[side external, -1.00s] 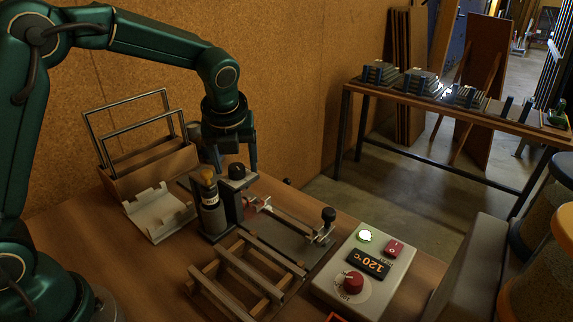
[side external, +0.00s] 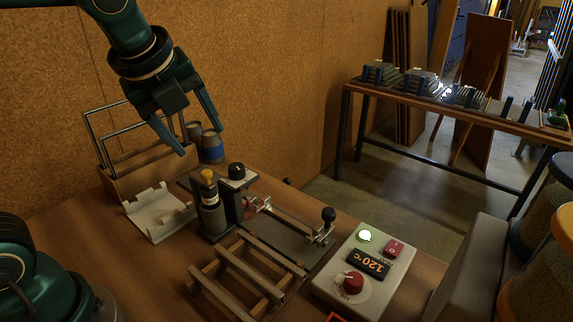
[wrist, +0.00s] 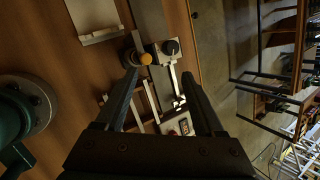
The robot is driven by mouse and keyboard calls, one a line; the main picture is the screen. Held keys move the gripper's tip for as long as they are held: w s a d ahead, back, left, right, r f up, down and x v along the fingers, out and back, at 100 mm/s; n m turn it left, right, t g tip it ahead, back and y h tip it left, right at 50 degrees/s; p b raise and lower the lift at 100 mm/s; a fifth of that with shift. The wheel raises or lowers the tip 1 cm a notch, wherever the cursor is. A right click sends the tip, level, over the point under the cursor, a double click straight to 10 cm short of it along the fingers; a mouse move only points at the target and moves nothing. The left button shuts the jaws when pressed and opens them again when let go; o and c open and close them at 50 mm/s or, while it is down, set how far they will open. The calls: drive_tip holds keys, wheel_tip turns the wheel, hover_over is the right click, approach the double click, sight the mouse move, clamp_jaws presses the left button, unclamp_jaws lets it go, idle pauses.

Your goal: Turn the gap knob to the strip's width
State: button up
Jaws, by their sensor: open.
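A black round knob (side external: 237,170) with a white mark sits on top of the grey post of the fixture (side external: 283,230). I take it for the gap knob; its mark is too small to read. It also shows in the wrist view (wrist: 171,47).
A wooden frame (side external: 240,280) lies in front. A white holder (side external: 158,212), wooden rack (side external: 150,165) and blue jar (side external: 211,146) are at left and behind.

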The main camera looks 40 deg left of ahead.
drive_tip(key=s+d+f+n+h, duration=0.1)
drive_tip(key=s+d+f+n, duration=0.15)
drive_tip(key=s+n, duration=0.6)
drive_tip(key=s+d+f+n+h, duration=0.1)
drive_tip(key=s+f+n, duration=0.2)
drive_tip(key=n, duration=1)
drive_tip(key=w+d+r+t+h, duration=0.1)
drive_tip(key=w+d+r+t, duration=0.1)
drive_tip(key=w+r, duration=0.5)
drive_tip(key=w+d+r+t+h, duration=0.1)
drive_tip(key=w+d+r+t, duration=0.1)
drive_tip(key=w+r+t, duration=0.3)
drive_tip(key=w+d+r+t+h, duration=0.1)
drive_tip(key=w+r+t, duration=0.3)
drive_tip(key=w+r, duration=0.5)
drive_tip(key=shift+d+r+m, duration=0.45)
drive_tip(key=shift+d+r, duration=0.25)
drive_tip(key=shift+r, duration=0.95)
